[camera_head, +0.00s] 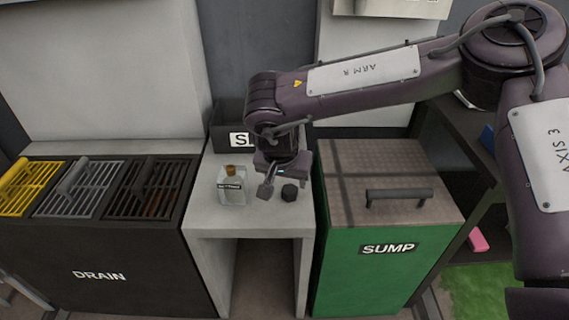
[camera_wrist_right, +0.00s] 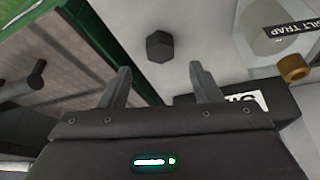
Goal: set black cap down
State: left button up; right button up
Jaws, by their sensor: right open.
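The black cap (camera_head: 290,192) is a small dark faceted piece on the light grey bench top (camera_head: 205,205), near the sump side. My right gripper (camera_head: 277,188) is low over the bench beside it. In the right wrist view the cap (camera_wrist_right: 159,46) sits beyond the tips of the two spread fingers (camera_wrist_right: 158,70), with nothing between them. My left gripper is not in view.
A dark labelled bin (camera_head: 223,132), partly hidden by my arm, stands at the back of the bench. The green sump (camera_head: 350,270) with a handled lid is to the right. The black drain cabinet (camera_head: 60,255) with grates is to the left. The bench front is clear.

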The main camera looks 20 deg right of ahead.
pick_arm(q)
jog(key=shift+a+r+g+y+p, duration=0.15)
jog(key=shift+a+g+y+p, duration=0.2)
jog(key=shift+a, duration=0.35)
pick_arm(e)
jog(key=v, duration=0.5)
